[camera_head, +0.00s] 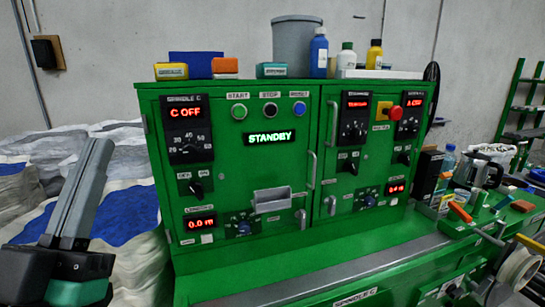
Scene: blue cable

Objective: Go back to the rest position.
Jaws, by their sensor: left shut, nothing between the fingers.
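My left gripper (99,148) is at the left of the head view, its two long grey fingers pointing up and together. It is empty and stands in front of the white and blue covered heap, left of the green control cabinet (225,165) and apart from it. My right gripper does not show. I cannot make out a blue cable in this view.
The cabinet has knobs, buttons, red displays and a small grey tray (272,199). Bottles and boxes stand on top, with a grey bin (295,45) behind. A kettle (478,172) and loose tools crowd the right side. The green ledge (290,262) in front is mostly clear.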

